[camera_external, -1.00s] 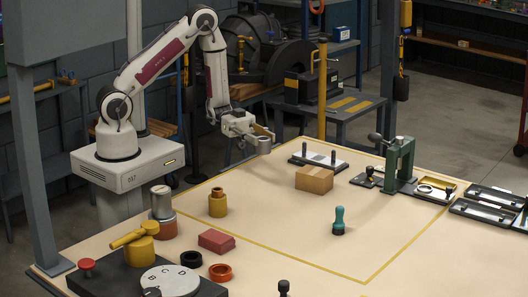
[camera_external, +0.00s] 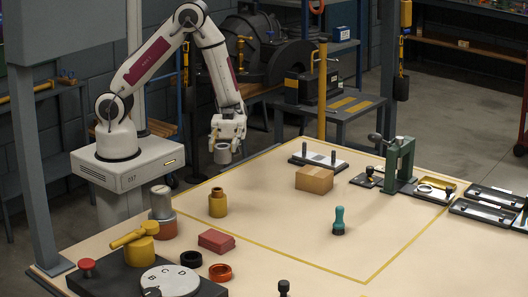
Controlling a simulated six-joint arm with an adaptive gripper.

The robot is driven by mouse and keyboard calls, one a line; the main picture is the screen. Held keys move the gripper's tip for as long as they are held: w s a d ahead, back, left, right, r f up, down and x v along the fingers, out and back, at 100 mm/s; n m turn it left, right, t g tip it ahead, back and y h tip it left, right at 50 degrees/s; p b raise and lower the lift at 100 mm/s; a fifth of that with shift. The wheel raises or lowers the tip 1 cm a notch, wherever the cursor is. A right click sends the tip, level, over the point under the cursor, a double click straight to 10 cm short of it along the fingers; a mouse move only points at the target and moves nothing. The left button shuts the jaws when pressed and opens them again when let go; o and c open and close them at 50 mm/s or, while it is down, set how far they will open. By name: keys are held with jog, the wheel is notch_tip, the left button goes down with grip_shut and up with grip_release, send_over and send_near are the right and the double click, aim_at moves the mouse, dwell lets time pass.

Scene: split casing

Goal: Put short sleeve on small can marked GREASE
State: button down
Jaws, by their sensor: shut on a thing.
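My gripper (camera_external: 224,141) is shut on a short grey cylindrical piece (camera_external: 222,155), which looks like the short sleeve. It holds the piece in the air, beyond the table's back left edge. No GREASE marking can be read in this view, so I cannot tell which can is meant. A yellow stepped cylinder (camera_external: 217,204) stands upright on the table, nearer the camera than my gripper.
A cardboard box (camera_external: 314,180), a teal tool (camera_external: 339,220) and a red block (camera_external: 216,240) stand on the table. Black (camera_external: 191,259) and orange (camera_external: 220,272) rings lie in front. A green press (camera_external: 401,165) is at the back right. The middle is mostly clear.

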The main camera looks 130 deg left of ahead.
jog(key=s+d+r+m+g+h, duration=0.25)
jog(key=d+m+g, duration=0.2)
jog(key=d, duration=0.55)
notch_tip(320, 180, up, 3)
jog(key=m+g, duration=0.3)
jog(key=g, duration=0.4)
send_over(164, 187)
jog(key=shift+t+h, duration=0.25)
jog(key=shift+h, duration=0.1)
jog(key=shift+f, duration=0.1)
jog(key=shift+f, duration=3.05)
jog(key=shift+f, duration=0.1)
jog(key=shift+f, duration=1.75)
jog(key=shift+f, duration=0.1)
